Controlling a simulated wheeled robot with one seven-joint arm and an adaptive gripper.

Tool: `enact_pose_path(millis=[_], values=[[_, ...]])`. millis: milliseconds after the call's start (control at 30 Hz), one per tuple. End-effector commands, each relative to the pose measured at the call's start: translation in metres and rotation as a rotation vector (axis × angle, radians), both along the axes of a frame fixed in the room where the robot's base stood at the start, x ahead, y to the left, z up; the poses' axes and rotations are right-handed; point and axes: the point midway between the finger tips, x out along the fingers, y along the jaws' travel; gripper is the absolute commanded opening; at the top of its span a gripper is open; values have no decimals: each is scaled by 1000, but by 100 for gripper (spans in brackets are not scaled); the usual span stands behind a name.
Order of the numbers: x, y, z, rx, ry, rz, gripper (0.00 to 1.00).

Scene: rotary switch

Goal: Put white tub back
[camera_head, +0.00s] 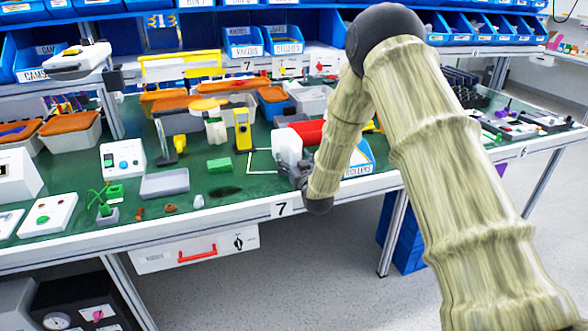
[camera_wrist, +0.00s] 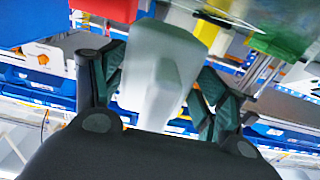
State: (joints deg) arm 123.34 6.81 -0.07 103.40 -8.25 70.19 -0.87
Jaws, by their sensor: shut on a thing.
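The white tub (camera_wrist: 160,75) stands out between the two dark green fingers of my gripper (camera_wrist: 160,98) in the wrist view. My gripper is shut on it. In the head view the tub (camera_head: 287,146) shows as a white shape near the front of the green-topped table (camera_head: 245,187), just left of my arm. The gripper itself (camera_head: 296,174) is mostly hidden there by my arm. A white outlined square (camera_head: 250,163) on the table lies just left of the tub. I cannot tell whether the tub touches the table.
A red object (camera_head: 308,132) is right behind the tub. A blue-edged bin (camera_head: 358,158) is at its right, partly behind my arm. Orange-lidded tubs (camera_head: 70,131) are farther left.

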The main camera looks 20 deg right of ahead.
Motion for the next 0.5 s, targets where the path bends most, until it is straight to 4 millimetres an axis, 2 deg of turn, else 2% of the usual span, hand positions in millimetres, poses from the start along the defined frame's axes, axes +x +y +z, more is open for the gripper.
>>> enact_pose_path(millis=[233, 500], values=[[-1, -1, -30, 0, 1, -1, 49], [0, 0, -34, 0, -2, -1, 49]])
